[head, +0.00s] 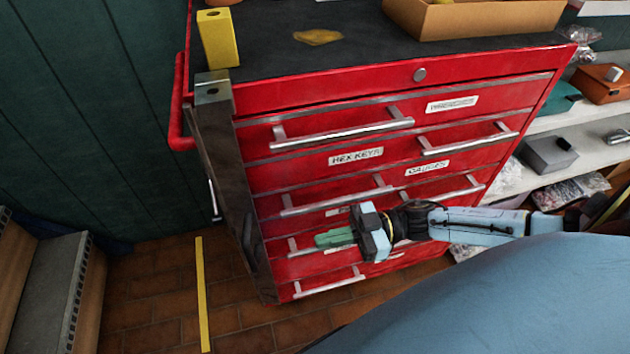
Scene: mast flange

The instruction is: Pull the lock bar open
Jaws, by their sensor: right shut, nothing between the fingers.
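The lock bar (226,185) is a long dark upright strip along the left front edge of the red tool cabinet (330,92). A grey metal block (213,88) sits at its top end. The bar stands beside the left ends of the drawer fronts; I cannot tell how far it is turned from the cabinet. My right gripper (318,240) has green fingers pointing left. It is shut and empty, in front of the lower drawers and apart from the bar, to its right. My left gripper is not in view.
Labelled drawers have silver handles (345,132) sticking out near my right gripper. A yellow block (218,38) and an open cardboard box (475,18) stand on top. Cluttered shelves (590,150) are at the right. Brick floor with a yellow strip (202,295) is free at the left.

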